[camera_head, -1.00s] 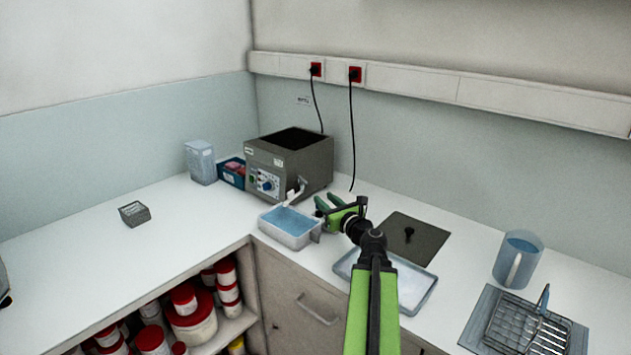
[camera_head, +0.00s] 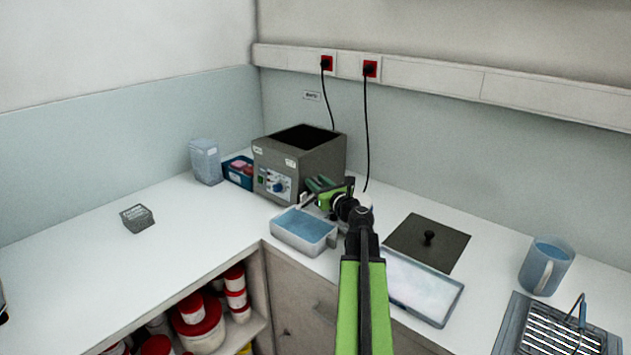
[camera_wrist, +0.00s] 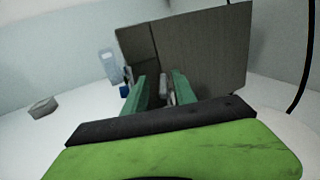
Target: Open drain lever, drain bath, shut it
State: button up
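The grey bath (camera_head: 325,160) stands at the back corner of the counter, with a dial panel on its front. Its open top looks dark inside. My gripper (camera_head: 318,187) is at the bath's right-hand side, beside the drain fitting (camera_head: 306,200). In the wrist view the two green fingers of my gripper (camera_wrist: 158,90) are apart, with the pale drain lever (camera_wrist: 163,90) showing between them against the bath's side. I cannot tell whether they touch it. A tray of blue liquid (camera_head: 318,248) sits below the drain. In the head view my gripper hides most of the lever.
A dark plate with a black knob (camera_head: 429,238) and a pale tray (camera_head: 425,310) lie right of my arm. A jug (camera_head: 546,268) and a wire rack (camera_head: 560,335) are farther right. A clear bin (camera_head: 205,162) and a blue box (camera_head: 238,172) stand left of the bath.

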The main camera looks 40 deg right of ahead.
aim_at(311, 177)
jog(key=shift+d, duration=0.1)
jog(key=shift+c, duration=0.2)
jog(key=shift+d, duration=0.1)
grip_shut()
jog(key=shift+s+d, duration=0.15)
jog(key=shift+d, duration=0.05)
jog(key=shift+a, duration=0.25)
jog(key=shift+a+m+g+h, duration=0.35)
jog(key=shift+m+h, duration=0.25)
jog(key=shift+h, duration=0.3)
jog(key=m+g+h, duration=0.1)
jog(key=h, duration=0.1)
jog(key=w+a+m+g+h, duration=0.1)
jog(key=m+h, duration=0.1)
jog(key=shift+a+g+h, duration=0.1)
jog(key=shift+g+h, duration=0.15)
jog(key=shift+h, duration=0.05)
jog(key=m+g+h, duration=0.1)
jog(key=w+m+g+h, duration=0.1)
jog(key=m+g+h, duration=0.1)
jog(key=a+m+g+h, duration=0.1)
jog(key=g, duration=0.1)
jog(key=shift+w+m, duration=0.3)
jog(key=shift+w, duration=0.05)
jog(key=shift+w+a+m+g+h, duration=0.1)
jog(key=shift+w+m+g+h, duration=0.1)
jog(key=shift+m+g+h, duration=0.75)
jog(key=shift+w+m+g+h, duration=0.25)
jog(key=shift+m+g, duration=0.4)
jog(key=shift+g, duration=1)
